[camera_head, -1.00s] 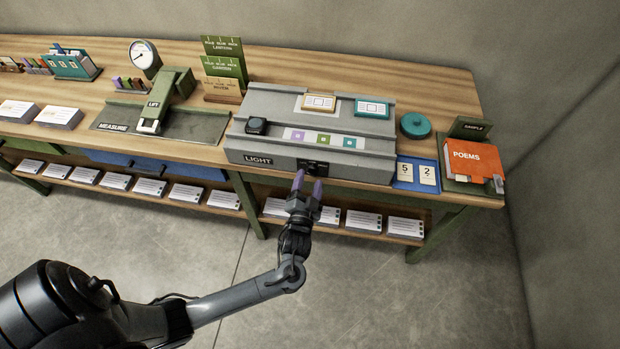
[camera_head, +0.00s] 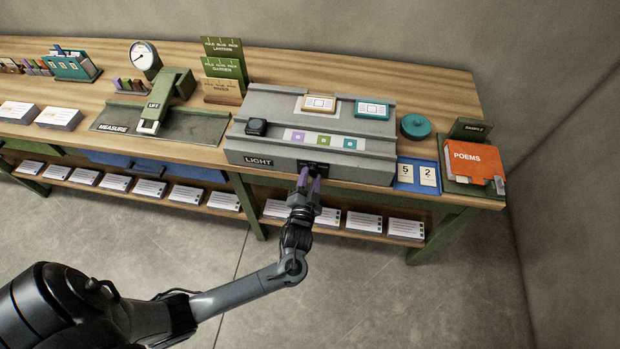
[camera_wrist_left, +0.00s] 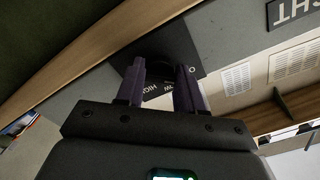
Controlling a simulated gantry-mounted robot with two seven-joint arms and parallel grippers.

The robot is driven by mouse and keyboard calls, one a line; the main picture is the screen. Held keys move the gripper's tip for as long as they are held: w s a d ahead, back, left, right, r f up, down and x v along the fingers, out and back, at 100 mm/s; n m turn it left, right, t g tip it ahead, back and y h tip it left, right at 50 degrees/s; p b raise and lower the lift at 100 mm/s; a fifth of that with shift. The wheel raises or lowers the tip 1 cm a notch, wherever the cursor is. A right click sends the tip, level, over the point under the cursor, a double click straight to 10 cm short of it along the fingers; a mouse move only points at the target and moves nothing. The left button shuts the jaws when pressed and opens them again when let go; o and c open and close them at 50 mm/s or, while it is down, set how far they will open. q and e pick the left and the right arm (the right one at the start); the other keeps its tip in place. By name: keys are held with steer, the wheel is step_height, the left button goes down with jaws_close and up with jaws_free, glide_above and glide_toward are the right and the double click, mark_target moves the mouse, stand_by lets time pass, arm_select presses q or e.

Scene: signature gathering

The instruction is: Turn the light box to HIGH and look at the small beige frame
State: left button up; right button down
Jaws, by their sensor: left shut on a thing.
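The grey light box (camera_head: 285,160) sits on the wooden table, with a LIGHT label on its front. A small beige frame (camera_head: 319,103) lies on its upper ledge, left of a teal frame (camera_head: 372,110). My left gripper (camera_head: 310,178) is at the dark control on the box's front. In the left wrist view, my left fingers (camera_wrist_left: 162,85) are shut on the black knob, one finger on each side. The dark dial plate (camera_wrist_left: 172,62) behind it carries white lettering, upside down and partly hidden by the fingers. I cannot read the knob's setting. My right gripper is out of view.
A black square piece (camera_head: 256,126) and a strip of small coloured tiles (camera_head: 322,140) lie on the box. Right of it are a blue card mat (camera_head: 404,187), a teal round lid (camera_head: 416,126) and an orange POEMS book (camera_head: 473,164). Card stacks fill the shelf below.

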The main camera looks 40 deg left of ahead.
arm_select(q)
steer(key=shift+r+m+p, duration=0.25)
steer(key=shift+m+p, duration=0.45)
steer(key=shift+p, duration=0.45)
steer(key=m+p, duration=0.4)
steer(key=p, duration=0.1)
steer(key=shift+r, duration=0.1)
steer(key=m+p, duration=0.3)
steer(key=m, duration=0.1)
steer(key=shift+a+m, duration=0.1)
steer(key=shift+m, duration=0.3)
steer(key=m+p, duration=0.3)
steer(key=m, duration=0.2)
steer(key=m+p, duration=0.1)
steer(key=m, duration=0.3)
steer(key=shift+m+p, duration=0.3)
steer(key=o, duration=1)
